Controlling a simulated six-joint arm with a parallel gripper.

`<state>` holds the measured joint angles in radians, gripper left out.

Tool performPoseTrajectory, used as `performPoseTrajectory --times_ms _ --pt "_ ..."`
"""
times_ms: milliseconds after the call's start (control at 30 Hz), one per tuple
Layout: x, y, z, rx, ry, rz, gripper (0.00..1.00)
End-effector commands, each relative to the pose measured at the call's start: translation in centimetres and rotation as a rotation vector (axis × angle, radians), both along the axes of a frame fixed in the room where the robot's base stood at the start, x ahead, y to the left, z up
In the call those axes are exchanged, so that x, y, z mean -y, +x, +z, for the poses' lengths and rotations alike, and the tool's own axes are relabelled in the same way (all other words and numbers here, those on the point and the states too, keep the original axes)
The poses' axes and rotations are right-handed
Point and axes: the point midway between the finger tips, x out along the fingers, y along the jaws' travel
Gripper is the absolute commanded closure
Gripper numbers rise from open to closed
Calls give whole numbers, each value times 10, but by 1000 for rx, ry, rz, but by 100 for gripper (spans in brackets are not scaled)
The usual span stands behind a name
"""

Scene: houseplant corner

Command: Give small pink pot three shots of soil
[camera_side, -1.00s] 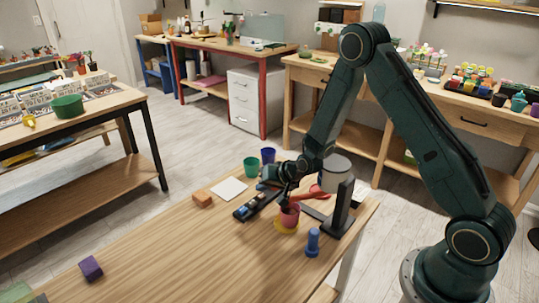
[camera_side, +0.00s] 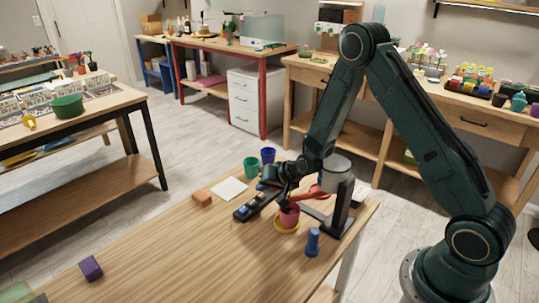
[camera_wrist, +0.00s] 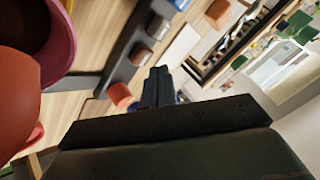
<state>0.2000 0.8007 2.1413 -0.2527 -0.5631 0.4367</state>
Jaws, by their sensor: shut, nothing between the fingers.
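The small pink pot (camera_side: 290,217) stands on a yellow saucer (camera_side: 279,229) near the table's right end. It also shows at the upper left of the wrist view (camera_wrist: 62,42), its inside dark. A red, scoop-like tool (camera_side: 307,194) lies across just above the pot's rim, reaching toward a black stand (camera_side: 342,210). A rounded orange-red part (camera_wrist: 18,100) fills the left edge of the wrist view; it seems to belong to this tool. My gripper (camera_side: 286,192) is above and beside the pot. In the wrist view its fingers (camera_wrist: 158,88) are together and empty.
A blue peg-like object (camera_side: 313,242) stands in front. Green (camera_side: 251,167) and blue (camera_side: 268,155) cups and a grey-white cylinder (camera_side: 336,170) stand behind. The table's front left is mostly clear.

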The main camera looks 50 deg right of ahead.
Motion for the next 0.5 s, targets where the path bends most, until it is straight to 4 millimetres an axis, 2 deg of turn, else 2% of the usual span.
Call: performPoseTrajectory --times_ms 500 --pt "0 0 -5 -1 0 0 100"
